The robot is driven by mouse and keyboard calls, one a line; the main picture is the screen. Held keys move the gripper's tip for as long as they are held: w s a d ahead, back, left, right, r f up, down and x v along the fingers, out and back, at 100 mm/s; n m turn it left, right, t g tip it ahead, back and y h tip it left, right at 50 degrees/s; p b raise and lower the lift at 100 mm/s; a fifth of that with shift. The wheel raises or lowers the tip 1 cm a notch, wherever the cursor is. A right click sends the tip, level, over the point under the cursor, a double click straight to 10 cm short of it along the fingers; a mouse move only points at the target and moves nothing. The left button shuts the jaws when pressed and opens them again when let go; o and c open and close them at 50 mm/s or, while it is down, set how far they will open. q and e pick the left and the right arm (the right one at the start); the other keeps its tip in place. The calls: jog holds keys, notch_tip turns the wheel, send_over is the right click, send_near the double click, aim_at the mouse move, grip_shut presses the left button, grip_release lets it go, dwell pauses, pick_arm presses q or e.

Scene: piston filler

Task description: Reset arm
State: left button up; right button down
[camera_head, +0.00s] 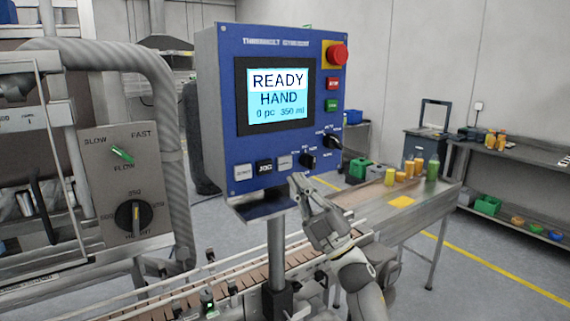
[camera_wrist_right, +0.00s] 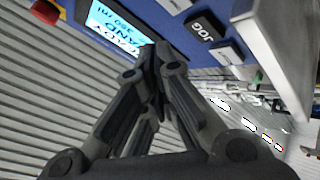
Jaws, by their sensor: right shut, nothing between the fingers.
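My right gripper (camera_head: 298,184) is shut and empty, its fingertips just below the lower edge of the blue control panel (camera_head: 221,105). I cannot tell whether they touch it. In the right wrist view the closed fingers (camera_wrist_right: 158,56) point toward the panel (camera_wrist_right: 178,28), between the screen (camera_wrist_right: 117,25) and the JOG button (camera_wrist_right: 207,28). In the head view the screen (camera_head: 277,95) reads READY, HAND, 0 pc, 350 ml. The JOG button (camera_head: 264,167) is black, in the bottom row. My left gripper is not in view.
A red emergency knob (camera_head: 337,54) sits at the panel's upper right. A grey box with a flow dial (camera_head: 123,154) and a black knob (camera_head: 134,216) stands left. The conveyor (camera_head: 228,278) runs below. Bottles (camera_head: 432,166) stand on the table behind at right.

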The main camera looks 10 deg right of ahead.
jog(key=shift+s, duration=0.1)
jog(key=s+d+f+m+g+h, duration=0.2)
jog(key=s+d+f+m+h, duration=0.1)
jog(key=f+m+h, duration=0.4)
jog(key=s+d+f+m+g+h, duration=0.2)
jog(key=s+f+m+h, duration=0.15)
jog(key=f, duration=0.65)
jog(key=s+d+f+m+g+h, duration=0.2)
jog(key=d+f+m+h, duration=0.1)
jog(key=f+m+h, duration=0.4)
jog(key=s+a+f+g+y, duration=0.15)
jog(key=s+f+g, duration=0.45)
jog(key=s+f, duration=0.65)
jog(key=s+a+f+g+y, duration=0.1)
jog(key=s+a+f+g, duration=0.2)
jog(key=s, duration=0.6)
jog(key=s+a+f+g+y, duration=0.1)
jog(key=s+a+f+g, duration=0.2)
jog(key=s, duration=0.7)
notch_tip(320, 180, down, 27)
jog(key=s+d+n+g, duration=0.1)
jog(key=s+g, duration=0.1)
jog(key=g, duration=0.1)
jog(key=s+d+f, duration=0.3)
jog(key=s+f, duration=1.2)
jog(key=s, duration=0.1)
jog(key=shift+s+d+f+g, duration=0.2)
jog(key=shift+s+f+g, duration=0.1)
jog(key=shift+f+g, duration=0.1)
